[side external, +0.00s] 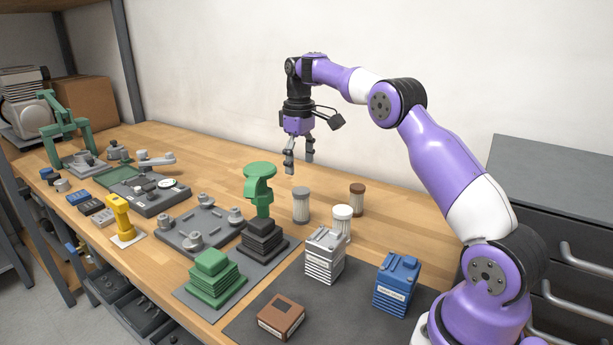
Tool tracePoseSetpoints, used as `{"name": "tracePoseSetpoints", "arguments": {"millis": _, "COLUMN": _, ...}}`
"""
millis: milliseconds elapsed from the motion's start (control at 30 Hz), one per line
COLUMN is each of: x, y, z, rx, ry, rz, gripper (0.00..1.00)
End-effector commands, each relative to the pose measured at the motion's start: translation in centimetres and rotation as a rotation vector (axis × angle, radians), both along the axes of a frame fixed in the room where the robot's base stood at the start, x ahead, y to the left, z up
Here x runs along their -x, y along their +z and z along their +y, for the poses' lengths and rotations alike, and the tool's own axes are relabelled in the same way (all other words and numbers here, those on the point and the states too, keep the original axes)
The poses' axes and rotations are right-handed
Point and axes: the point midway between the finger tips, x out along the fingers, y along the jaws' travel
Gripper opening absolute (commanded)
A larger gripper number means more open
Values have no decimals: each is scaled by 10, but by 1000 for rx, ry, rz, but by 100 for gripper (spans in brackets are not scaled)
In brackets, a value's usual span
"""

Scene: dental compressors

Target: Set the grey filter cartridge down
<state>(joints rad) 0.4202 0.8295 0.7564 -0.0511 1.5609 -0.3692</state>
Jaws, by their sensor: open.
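A grey filter cartridge (301,206) stands upright on the wooden bench, just right of the green-topped black unit. A white-capped cartridge (341,220) and a brown-capped cartridge (357,198) stand upright to its right. My gripper (299,169) hangs above the grey cartridge, fingers pointing down and spread. A gap shows between the fingertips and the cartridge's top in this view, and nothing is between the fingers.
A green press-like piece (259,186) stands close to the left of my gripper. A white-and-grey box (325,255), a blue box (396,283) and a brown box (281,317) sit on a dark mat (345,318). Bare bench lies behind the cartridges.

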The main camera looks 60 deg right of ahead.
Motion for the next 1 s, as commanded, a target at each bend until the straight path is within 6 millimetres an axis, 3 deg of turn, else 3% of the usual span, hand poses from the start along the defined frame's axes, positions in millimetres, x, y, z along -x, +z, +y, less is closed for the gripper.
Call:
{"name": "tracePoseSetpoints", "arguments": {"millis": 167, "x": 32, "y": 13, "z": 45, "rx": -12, "ry": 5, "rz": 20, "gripper": 78}}
{"name": "tracePoseSetpoints", "arguments": {"millis": 267, "x": 65, "y": 13, "z": 75, "rx": -18, "ry": 5, "rz": 37, "gripper": 78}}
{"name": "tracePoseSetpoints", "arguments": {"millis": 400, "x": 125, "y": 4, "z": 116, "rx": -17, "ry": 6, "rz": 42, "gripper": 78}}
{"name": "tracePoseSetpoints", "arguments": {"millis": 500, "x": 153, "y": 13, "z": 138, "rx": 6, "ry": 6, "rz": -72, "gripper": 78}}
{"name": "tracePoseSetpoints", "arguments": {"millis": 800, "x": 190, "y": 31, "z": 171, "rx": 11, "ry": 2, "rz": -434, "gripper": 78}}
{"name": "tracePoseSetpoints", "arguments": {"millis": 1000, "x": 196, "y": 30, "z": 176, "rx": 2, "ry": -1, "rz": -498, "gripper": 78}}
